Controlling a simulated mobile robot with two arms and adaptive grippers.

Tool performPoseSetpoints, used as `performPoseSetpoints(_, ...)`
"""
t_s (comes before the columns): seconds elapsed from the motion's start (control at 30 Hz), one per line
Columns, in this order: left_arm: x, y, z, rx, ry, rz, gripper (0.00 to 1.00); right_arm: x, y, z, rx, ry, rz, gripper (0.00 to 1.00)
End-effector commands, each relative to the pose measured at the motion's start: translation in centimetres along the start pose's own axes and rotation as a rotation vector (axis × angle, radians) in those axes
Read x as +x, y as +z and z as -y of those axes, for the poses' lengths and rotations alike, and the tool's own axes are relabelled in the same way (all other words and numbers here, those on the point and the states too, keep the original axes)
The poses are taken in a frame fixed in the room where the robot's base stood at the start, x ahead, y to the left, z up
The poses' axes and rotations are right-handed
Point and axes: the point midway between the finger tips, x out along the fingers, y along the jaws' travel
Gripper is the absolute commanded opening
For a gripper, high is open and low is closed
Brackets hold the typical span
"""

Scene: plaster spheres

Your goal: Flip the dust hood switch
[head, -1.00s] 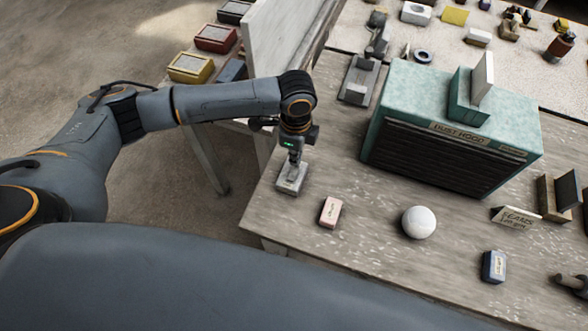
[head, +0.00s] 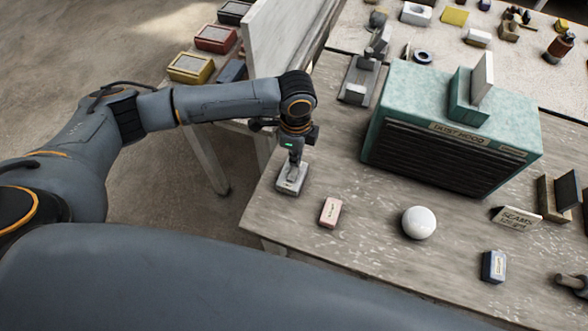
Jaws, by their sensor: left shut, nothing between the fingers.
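The dust hood (head: 450,135) is a teal box with a dark slatted front and a label, standing on the wooden workbench. A small grey metal box with a lever, which looks like the switch (head: 290,182), sits near the bench's left edge. My left gripper (head: 293,165) points down right at the lever and is shut with nothing held. It partly hides the lever, so I cannot tell which way the lever leans or whether they touch. My right gripper does not show.
A pink block (head: 330,212), a white sphere (head: 419,222), a blue box (head: 494,266) and a "SEAMS" card (head: 516,218) stand along the front of the bench (head: 380,260). A grey metal fixture (head: 358,82) stands left of the hood.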

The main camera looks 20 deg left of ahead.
Motion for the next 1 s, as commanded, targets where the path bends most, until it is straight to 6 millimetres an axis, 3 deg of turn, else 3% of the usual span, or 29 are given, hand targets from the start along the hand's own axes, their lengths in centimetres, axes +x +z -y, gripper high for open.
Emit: performPoseSetpoints(1.0,1.4,0.0,0.0,0.000,0.001,0.000,0.00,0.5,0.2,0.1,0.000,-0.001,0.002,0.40)
